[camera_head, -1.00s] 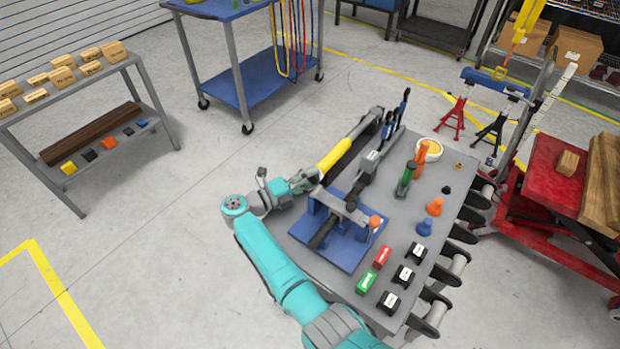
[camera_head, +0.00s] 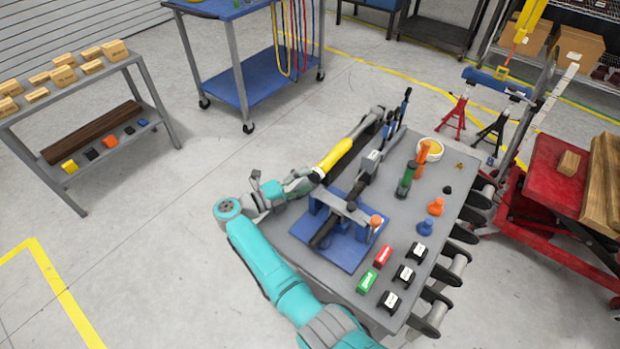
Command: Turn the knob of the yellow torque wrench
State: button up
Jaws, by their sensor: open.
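The yellow torque wrench (camera_head: 334,156) lies slanted along the far left edge of the grey worktop. Its yellow grip points down-left toward my arm, and its dark grey shaft runs up-right. My gripper (camera_head: 315,177) is at the lower-left end of the yellow grip, where the knob is. The fingers are open and small in view. They overlap the wrench's end, so the knob is mostly hidden. I cannot tell whether the fingers touch it.
A blue fixture (camera_head: 345,240) with a clamped bar stands close right of my gripper. Floor to the left is free.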

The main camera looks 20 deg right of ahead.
jog(key=v, duration=1)
jog(key=shift+d, duration=0.1)
